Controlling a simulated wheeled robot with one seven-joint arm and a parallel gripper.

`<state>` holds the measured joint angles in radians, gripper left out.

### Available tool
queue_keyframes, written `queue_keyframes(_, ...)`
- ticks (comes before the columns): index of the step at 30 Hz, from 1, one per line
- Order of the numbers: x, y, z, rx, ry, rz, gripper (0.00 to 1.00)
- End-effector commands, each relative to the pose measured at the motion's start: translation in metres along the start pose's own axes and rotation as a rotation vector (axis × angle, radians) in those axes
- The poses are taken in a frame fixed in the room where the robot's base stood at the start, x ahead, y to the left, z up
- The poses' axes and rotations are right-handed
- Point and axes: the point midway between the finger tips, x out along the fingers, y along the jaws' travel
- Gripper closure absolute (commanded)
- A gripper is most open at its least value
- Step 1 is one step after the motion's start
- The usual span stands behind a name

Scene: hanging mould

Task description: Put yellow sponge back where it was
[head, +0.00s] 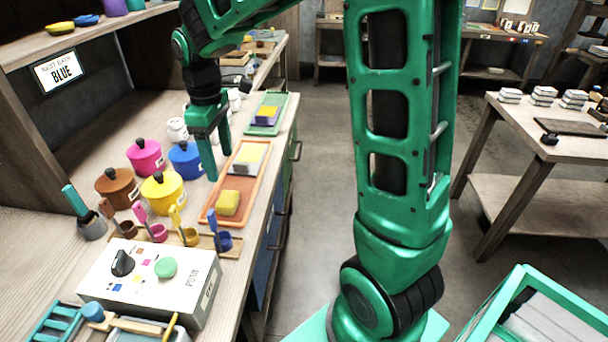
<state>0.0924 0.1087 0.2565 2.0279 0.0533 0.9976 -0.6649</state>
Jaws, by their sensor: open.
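The yellow sponge (228,203) lies at the near end of an orange tray (210,218) on the workbench. A pale block with a yellowish top (249,156) sits at the far end of the same tray. My gripper (219,165) is open and empty, its fingers pointing down. It is beyond the sponge in the picture, between the blue pot (185,160) and the pale block, and apart from the sponge. Its exact height over the bench is hard to tell.
A green tray (277,102) with a purple and yellow block stands farther back. Several lidded pots, including a yellow pot (163,192), stand left of the orange tray. A white control box (150,280) and small cups are nearer. A sign (60,71) reads "NEXT BATCH BLUE".

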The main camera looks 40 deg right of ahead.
Motion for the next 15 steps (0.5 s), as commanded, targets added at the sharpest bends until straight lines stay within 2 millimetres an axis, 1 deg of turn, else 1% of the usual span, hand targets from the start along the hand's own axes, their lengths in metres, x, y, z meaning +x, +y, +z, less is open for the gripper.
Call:
queue_keyframes(2, -0.002, 0.001, 0.008, 0.027, -0.003, 0.005, 0.29)
queue_keyframes(5, -0.007, 0.005, 0.035, 0.119, -0.013, 0.019, 0.29)
queue_keyframes(8, -0.014, 0.007, 0.082, 0.278, -0.026, 0.038, 0.29)
queue_keyframes(9, -0.017, 0.006, 0.103, 0.355, -0.029, 0.045, 0.29)
queue_keyframes(11, -0.020, 0.004, 0.135, 0.472, -0.032, 0.052, 0.29)
queue_keyframes(12, -0.021, 0.001, 0.156, 0.551, -0.033, 0.056, 0.29)
queue_keyframes(14, -0.022, -0.006, 0.186, 0.667, -0.033, 0.058, 0.29)
queue_keyframes(15, -0.021, -0.012, 0.205, 0.744, -0.031, 0.057, 0.29)
